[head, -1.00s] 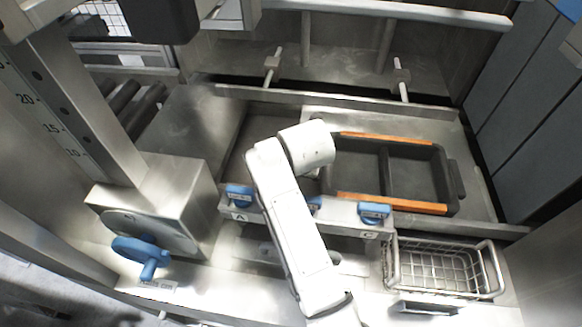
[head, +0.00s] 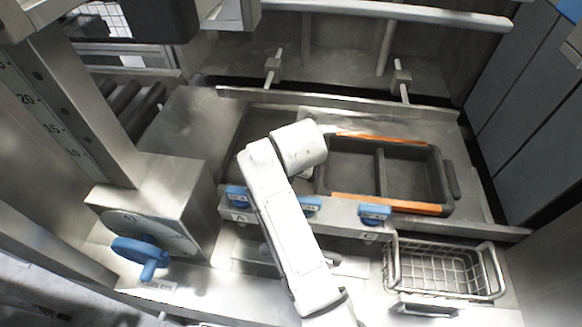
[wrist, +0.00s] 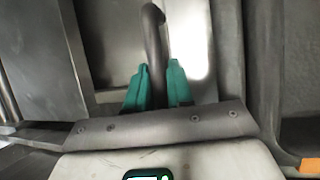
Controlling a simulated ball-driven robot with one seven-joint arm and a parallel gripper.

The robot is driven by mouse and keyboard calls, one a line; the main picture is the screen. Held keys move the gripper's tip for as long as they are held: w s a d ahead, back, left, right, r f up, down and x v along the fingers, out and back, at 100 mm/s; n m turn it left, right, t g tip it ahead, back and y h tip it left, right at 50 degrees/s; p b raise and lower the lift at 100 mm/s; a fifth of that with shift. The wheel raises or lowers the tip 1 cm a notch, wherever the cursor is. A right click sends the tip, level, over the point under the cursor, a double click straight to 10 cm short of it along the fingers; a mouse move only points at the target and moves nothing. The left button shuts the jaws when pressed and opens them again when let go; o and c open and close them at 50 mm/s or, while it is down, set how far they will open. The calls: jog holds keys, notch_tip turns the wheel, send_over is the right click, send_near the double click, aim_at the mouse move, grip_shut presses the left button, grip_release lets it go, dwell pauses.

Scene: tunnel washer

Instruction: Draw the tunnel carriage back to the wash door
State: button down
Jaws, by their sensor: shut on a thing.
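A dark two-compartment tray with orange strips (head: 390,204) sits on the metal deck, right of my arm, and appears to be the carriage. An orange piece (wrist: 310,166) shows at the lower right in the wrist view. My gripper (wrist: 158,84) has green fingers, shut on a dark upright bar (wrist: 152,35) between them. In the head view my white arm hides the fingers and the bar, near the tray's left end. I cannot tell which part is the wash door.
Blue knobs (head: 374,212) line the front ledge. A wire basket (head: 445,270) stands at the front right. A blue-handled dial (head: 140,250) is at the left. A metal rail (head: 330,100) runs behind the tray. Bare deck (head: 185,130) lies to the left.

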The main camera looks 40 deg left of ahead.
jog(key=shift+s+a+b, duration=0.1)
jog(key=shift+s+a, duration=0.35)
jog(key=shift+a, duration=0.25)
jog(key=shift+s+a+b, duration=0.1)
jog(key=shift+s+a, duration=0.3)
jog(key=shift+a, duration=0.25)
jog(key=shift+s+a+b, duration=0.1)
jog(key=shift+s+a, duration=0.35)
jog(key=shift+a, duration=0.25)
